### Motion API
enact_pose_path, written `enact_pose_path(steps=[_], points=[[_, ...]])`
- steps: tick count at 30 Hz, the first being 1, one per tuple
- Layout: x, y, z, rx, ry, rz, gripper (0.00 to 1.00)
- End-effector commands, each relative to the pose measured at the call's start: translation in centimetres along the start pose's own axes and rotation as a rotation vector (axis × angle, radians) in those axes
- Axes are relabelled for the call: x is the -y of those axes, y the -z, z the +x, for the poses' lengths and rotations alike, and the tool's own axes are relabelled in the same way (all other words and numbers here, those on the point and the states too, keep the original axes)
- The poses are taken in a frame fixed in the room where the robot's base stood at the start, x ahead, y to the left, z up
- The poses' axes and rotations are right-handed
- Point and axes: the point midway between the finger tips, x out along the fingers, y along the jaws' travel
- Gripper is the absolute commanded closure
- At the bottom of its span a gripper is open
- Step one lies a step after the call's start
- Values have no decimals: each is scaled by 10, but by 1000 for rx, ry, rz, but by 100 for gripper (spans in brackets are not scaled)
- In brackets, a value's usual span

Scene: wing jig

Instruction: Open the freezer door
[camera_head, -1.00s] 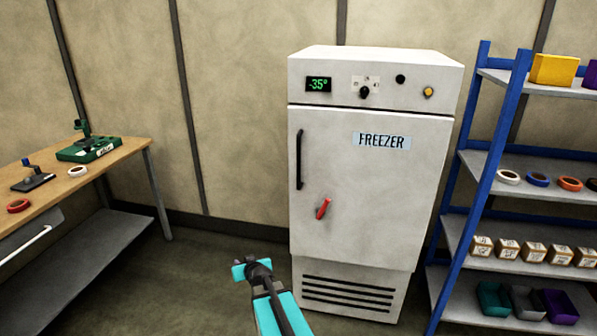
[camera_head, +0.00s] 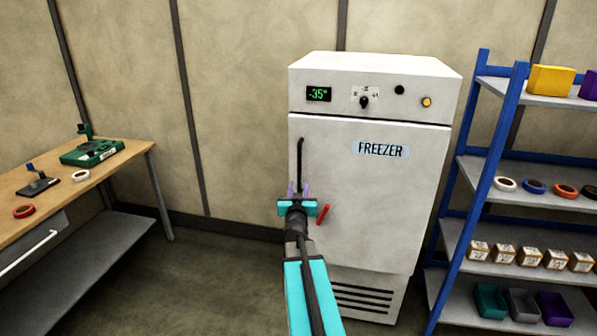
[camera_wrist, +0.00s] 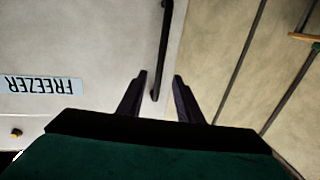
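The white freezer has a closed door (camera_head: 375,205) with a "FREEZER" label and a black vertical handle (camera_head: 299,155) on its left side. A small red lever (camera_head: 323,214) sits lower on the door, just right of my gripper. In the wrist view the label is upside down, and the end of the handle (camera_wrist: 164,45) shows between the two open fingers (camera_wrist: 160,76). I cannot tell whether the fingers reach around the handle in depth. The handle's lower end is hidden in the head view.
A blue shelf rack (camera_head: 484,190) with tapes, boxes and bins stands close to the freezer's right side. A wooden workbench (camera_head: 112,160) is at the left. The floor (camera_head: 210,270) between the bench and freezer is clear.

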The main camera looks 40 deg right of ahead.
Motion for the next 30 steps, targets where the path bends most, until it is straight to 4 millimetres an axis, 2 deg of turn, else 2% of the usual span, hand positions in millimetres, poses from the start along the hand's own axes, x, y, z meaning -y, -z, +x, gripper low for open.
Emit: enact_pose_path(steps=[11, 30], points=[[0, 0, 16, 1, 0, 0, 68], [-1, 0, 68, 1, -1, 0, 68]])
